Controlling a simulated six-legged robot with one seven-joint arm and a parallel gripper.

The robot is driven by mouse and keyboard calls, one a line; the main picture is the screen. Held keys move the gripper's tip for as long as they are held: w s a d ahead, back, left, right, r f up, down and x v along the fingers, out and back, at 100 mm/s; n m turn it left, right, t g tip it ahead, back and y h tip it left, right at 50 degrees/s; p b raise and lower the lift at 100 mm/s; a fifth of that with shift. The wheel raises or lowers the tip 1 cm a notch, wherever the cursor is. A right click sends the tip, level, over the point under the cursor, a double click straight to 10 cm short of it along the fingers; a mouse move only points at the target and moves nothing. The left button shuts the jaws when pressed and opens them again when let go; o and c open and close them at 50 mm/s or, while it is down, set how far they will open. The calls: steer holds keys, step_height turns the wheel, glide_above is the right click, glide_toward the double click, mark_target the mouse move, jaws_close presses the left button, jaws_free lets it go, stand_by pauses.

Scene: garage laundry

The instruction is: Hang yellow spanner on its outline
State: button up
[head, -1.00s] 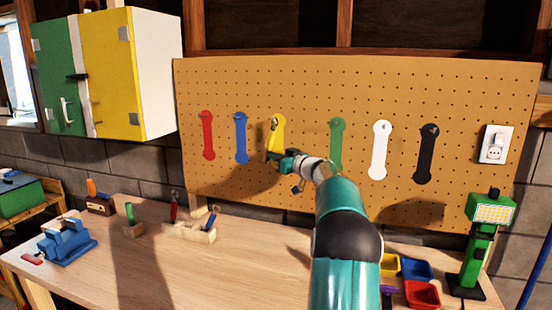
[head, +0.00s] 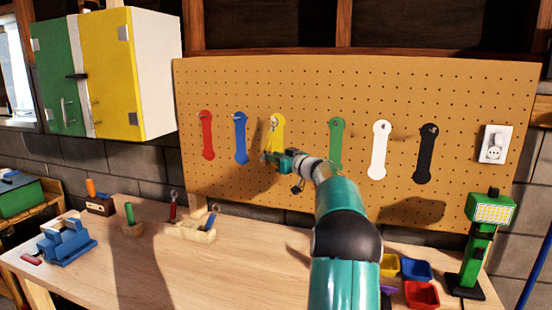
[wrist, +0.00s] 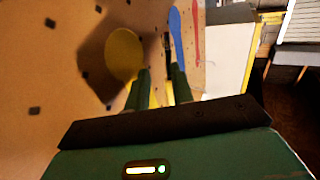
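The yellow outline (head: 281,121) is on the pegboard between the blue and green outlines. A slim yellow spanner (head: 273,129) shows upright against it in the head view, its top at the outline's upper end. The two yellows blend, so its exact seating is hard to tell. My gripper (head: 268,158) is at the lower end of the outline, close to the board. In the wrist view my gripper's fingers (wrist: 160,88) stand apart with a gap between them, and a rounded yellow patch (wrist: 124,53) lies on the board beyond the left finger.
Red (head: 207,136), blue (head: 241,139), green (head: 336,145), white (head: 380,150) and black (head: 426,155) outlines flank it. The bench's middle is clear.

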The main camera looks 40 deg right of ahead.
steer(key=shift+s, duration=0.1)
steer(key=s, duration=1.3)
steer(key=shift+s+a, duration=0.15)
steer(key=shift+s, duration=0.15)
